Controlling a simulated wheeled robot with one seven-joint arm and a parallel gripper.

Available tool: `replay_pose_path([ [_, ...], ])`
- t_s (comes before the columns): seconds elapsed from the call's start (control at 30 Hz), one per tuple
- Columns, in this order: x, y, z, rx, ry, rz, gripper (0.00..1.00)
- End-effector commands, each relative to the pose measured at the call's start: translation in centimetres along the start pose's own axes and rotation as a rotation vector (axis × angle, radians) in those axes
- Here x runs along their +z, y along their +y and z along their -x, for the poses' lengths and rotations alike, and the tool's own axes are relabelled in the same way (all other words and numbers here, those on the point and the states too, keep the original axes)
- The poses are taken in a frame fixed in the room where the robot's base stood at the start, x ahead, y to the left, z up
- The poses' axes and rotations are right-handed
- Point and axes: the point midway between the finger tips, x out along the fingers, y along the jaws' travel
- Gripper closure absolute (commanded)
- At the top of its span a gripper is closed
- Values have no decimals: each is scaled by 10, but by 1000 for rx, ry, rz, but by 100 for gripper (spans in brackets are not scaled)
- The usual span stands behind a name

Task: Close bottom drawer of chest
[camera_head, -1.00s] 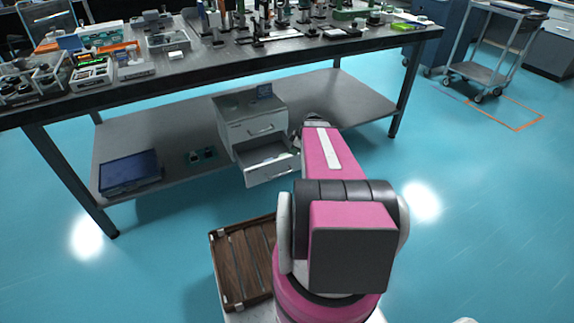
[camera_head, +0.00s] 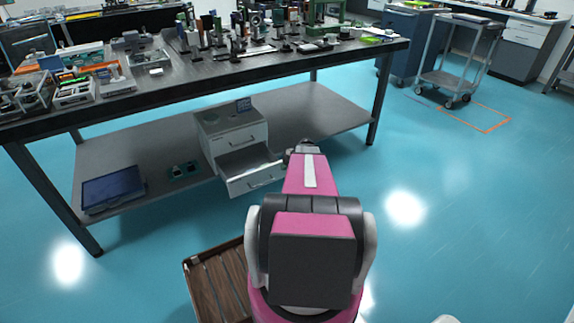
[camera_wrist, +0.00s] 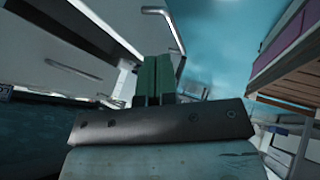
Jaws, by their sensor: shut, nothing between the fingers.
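The grey-white chest (camera_head: 212,143) stands on the lower shelf of the optical table. Its bottom drawer (camera_head: 254,181) is pulled out, and its inside shows. Its top drawer (camera_head: 240,138) is shut. My arm reaches toward the chest's right side, and its end is beside the open drawer; the fingers are hidden in the head view. In the wrist view my gripper (camera_wrist: 153,72) has its green fingers together and empty. A pale drawer front with a bar handle (camera_wrist: 172,28) is close by at upper left; I cannot tell whether the fingers touch it.
A blue case (camera_head: 112,189) and small dark items (camera_head: 184,170) lie on the lower shelf (camera_head: 330,110), left of the chest. A brown wooden crate (camera_head: 218,286) is beside my base. A cart (camera_head: 455,70) stands at the right. The floor right of my arm is clear.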

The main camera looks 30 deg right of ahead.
Motion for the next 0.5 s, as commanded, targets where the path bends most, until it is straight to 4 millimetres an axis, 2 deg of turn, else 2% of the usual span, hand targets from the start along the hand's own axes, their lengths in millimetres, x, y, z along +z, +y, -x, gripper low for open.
replay_pose_path([
  [0.03, 1, 1, -12, -2, 1, 0, 100],
  [0.27, 1, 1, -54, -1, 0, 0, 100],
  [0.5, 1, 29, -67, 0, -1, 0, 100],
])
